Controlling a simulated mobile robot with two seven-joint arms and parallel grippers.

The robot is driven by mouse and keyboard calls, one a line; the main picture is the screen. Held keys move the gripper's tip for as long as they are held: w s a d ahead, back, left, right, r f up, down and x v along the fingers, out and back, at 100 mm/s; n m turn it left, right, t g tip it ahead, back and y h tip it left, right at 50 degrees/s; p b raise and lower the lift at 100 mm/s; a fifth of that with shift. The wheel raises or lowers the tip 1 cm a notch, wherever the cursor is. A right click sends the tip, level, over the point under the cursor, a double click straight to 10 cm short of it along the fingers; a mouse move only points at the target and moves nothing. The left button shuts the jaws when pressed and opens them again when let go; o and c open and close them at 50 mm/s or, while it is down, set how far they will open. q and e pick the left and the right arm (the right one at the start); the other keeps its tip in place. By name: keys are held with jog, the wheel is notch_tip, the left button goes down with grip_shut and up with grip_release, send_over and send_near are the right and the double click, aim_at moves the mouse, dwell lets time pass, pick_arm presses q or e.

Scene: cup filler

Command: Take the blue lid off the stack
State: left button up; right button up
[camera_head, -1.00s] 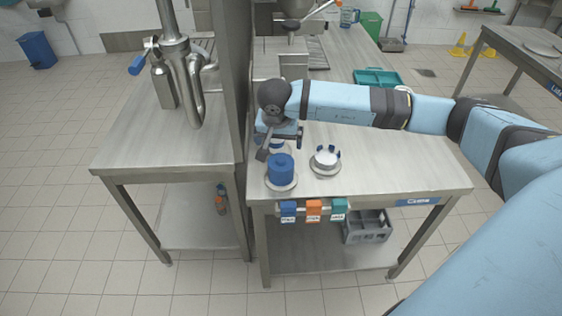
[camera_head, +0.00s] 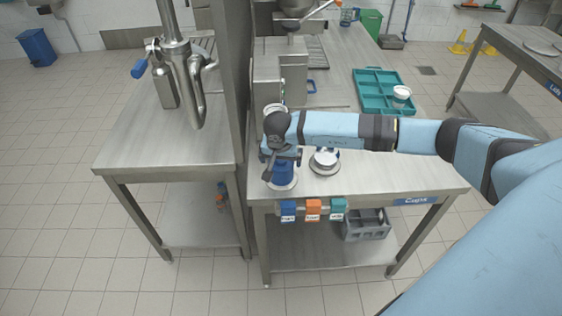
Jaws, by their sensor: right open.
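A stack of blue lids (camera_head: 284,176) stands on a round pale holder (camera_head: 283,186) near the front left of the steel table. My right gripper (camera_head: 283,160) is open and directly over the stack, with its fingers at the two sides of the stack's upper part. The gripper hides the stack's top, so I cannot tell whether the fingers touch a lid. My left gripper is not in view.
A second round holder with a pale stack (camera_head: 325,160) stands just right, under my forearm. A teal tray (camera_head: 374,84) with a white cup (camera_head: 401,94) lies farther back. Blue, orange and teal tags (camera_head: 313,210) hang at the front edge. The table's right part is clear.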

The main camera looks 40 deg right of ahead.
jog(key=c, duration=0.8)
notch_tip(320, 180, up, 20)
jog(key=b, duration=0.2)
jog(key=shift+b, duration=0.3)
jog(key=shift+d, duration=0.1)
